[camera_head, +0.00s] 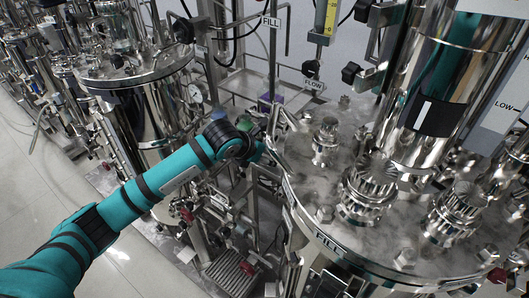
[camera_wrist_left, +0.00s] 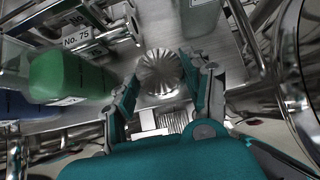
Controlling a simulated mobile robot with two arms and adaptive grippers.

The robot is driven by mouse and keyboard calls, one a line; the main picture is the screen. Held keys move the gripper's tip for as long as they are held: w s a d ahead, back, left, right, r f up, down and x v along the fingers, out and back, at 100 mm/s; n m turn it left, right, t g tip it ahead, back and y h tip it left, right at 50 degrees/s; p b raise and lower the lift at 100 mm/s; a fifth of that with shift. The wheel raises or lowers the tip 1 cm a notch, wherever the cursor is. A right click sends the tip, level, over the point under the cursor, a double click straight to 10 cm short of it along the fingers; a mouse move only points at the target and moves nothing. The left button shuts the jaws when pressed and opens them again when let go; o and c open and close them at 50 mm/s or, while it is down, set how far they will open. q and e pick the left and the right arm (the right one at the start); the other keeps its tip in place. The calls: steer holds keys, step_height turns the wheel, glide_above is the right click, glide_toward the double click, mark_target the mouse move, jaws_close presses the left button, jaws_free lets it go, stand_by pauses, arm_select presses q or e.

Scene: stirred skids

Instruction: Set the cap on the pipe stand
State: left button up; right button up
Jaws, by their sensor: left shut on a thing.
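My left gripper (camera_wrist_left: 163,85) shows in the left wrist view, with a teal-padded finger on each side of a round, ribbed metal cap (camera_wrist_left: 160,70). It is shut on this cap. In the head view my left arm reaches in from the left, and its gripper (camera_head: 264,149) is at the left rim of the large steel vessel, partly hidden by the wrist. The cap cannot be made out there. Short steel pipe fittings (camera_head: 366,190) stand upright on the vessel lid; I cannot tell which one is the pipe stand. My right gripper is not in view.
The steel vessel lid (camera_head: 300,155) fills the right, with a tall column (camera_head: 440,75) rising from it. Another vessel (camera_head: 150,110) stands at the left. In the wrist view a green container (camera_wrist_left: 70,75) and a blue one (camera_wrist_left: 18,106) sit left of the gripper.

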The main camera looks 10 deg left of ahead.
arm_select(q)
steer(key=shift+f, duration=0.15)
steer(key=o, duration=1.3)
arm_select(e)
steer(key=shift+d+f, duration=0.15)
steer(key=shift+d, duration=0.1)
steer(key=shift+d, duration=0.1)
